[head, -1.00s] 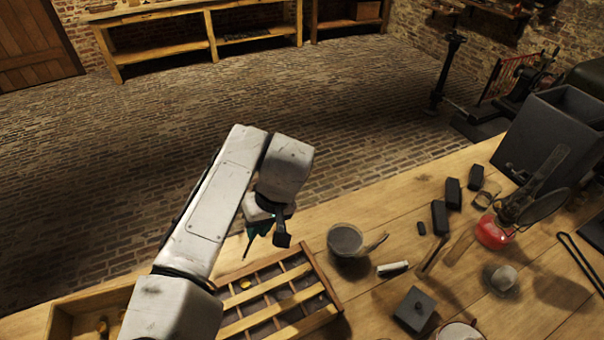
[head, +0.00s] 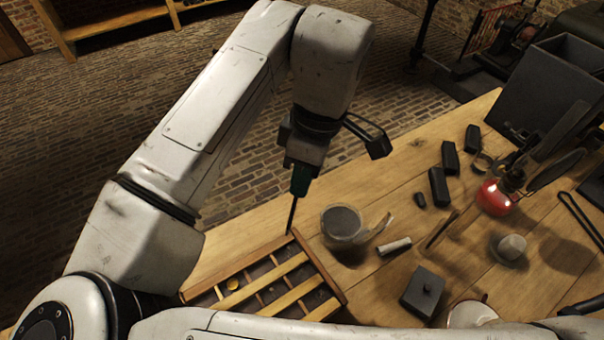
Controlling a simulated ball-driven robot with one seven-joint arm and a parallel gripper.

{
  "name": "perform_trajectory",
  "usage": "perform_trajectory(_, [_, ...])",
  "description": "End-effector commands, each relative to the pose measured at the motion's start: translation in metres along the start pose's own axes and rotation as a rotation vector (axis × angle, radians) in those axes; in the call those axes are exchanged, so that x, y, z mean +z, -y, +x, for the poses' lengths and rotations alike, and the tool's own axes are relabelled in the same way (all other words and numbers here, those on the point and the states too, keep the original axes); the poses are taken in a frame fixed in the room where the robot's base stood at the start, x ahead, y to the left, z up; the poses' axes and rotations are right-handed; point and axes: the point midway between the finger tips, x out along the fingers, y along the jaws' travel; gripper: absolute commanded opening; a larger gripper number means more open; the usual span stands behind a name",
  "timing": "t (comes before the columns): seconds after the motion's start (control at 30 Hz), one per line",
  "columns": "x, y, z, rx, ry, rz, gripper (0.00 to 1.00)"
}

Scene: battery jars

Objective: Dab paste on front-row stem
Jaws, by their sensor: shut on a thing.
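I cannot tell whether the tip touches the tray. A small yellow round piece (head: 232,284) lies in one compartment. A round pot with dark grey contents (head: 342,221) and a side handle stands right of the tray; I cannot tell if this is paste. I cannot make out a stem, and my arm hides the tray's near part.
A white cylinder (head: 394,246), a dark lidded box (head: 423,291) and several black blocks (head: 438,187) lie to the right. A red-based burner (head: 495,196) stands farther right near a large dark bin (head: 560,85). Bare tabletop (head: 395,205) shows between the pot and the blocks.

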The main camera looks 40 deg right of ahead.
Motion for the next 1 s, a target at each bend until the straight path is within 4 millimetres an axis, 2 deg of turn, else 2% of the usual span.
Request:
perform_trajectory(0.53, [0.006,-0.007,0.044,-0.001,0.000,0.002,0.00])
perform_trajectory(1.0, [0.006,-0.008,0.048,0.000,0.000,0.002,0.00])
